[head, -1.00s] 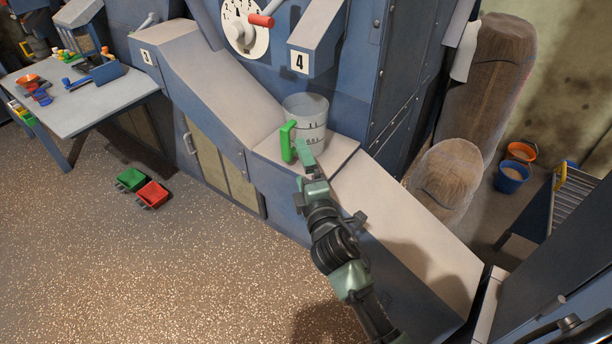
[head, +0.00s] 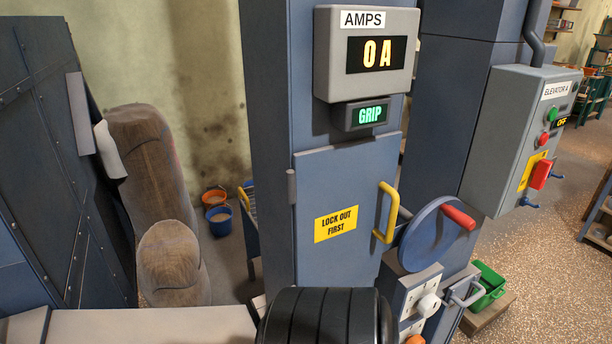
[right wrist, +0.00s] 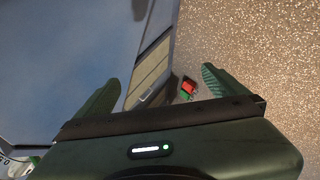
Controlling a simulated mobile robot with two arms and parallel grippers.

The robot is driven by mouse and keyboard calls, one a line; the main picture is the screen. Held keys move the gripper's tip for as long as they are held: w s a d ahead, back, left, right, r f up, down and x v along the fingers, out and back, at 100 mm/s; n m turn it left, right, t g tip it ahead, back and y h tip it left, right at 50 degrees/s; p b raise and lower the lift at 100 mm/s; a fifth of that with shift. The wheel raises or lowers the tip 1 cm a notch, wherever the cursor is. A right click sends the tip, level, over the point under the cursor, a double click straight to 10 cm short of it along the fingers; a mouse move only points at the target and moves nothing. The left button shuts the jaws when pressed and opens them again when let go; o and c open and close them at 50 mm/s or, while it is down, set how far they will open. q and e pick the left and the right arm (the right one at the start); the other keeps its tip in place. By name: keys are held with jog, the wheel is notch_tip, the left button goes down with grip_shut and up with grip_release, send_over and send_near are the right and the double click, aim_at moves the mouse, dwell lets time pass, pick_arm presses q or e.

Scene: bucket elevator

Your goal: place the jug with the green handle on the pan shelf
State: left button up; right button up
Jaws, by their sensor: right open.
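My right gripper (right wrist: 160,75) is open in the right wrist view, with nothing between its two green fingers. A pale, marked part of what looks like the jug with the green handle (right wrist: 10,165) shows at the lower left corner of that view, with a bit of green next to it. It is outside the fingers, and most of it is out of frame. The jug does not show in the head view. I cannot pick out the pan shelf in either view. My left gripper is not in view.
Sacks (head: 172,262) and buckets (head: 219,219) stand left. A control box (head: 522,140) is right. Small red and green bins (right wrist: 187,88) lie on the floor.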

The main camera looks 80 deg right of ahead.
jog(key=s+d+f+m+g, duration=0.2)
jog(key=s+f+m+g, duration=0.15)
jog(key=s+f, duration=1)
jog(key=s+d+f+m+g, duration=0.1)
jog(key=s+f, duration=0.3)
jog(key=s, duration=0.5)
jog(key=s+d+f+m+g, duration=0.2)
jog(key=s+f+m+g, duration=0.1)
jog(key=s, duration=0.6)
jog(key=s+d+f+m+g, duration=0.2)
jog(key=s+f, duration=0.4)
jog(key=s, duration=0.3)
jog(key=shift+s+d+m+g+h, duration=0.2)
jog(key=shift+m+g+h, duration=0.1)
jog(key=shift+m+g, duration=0.05)
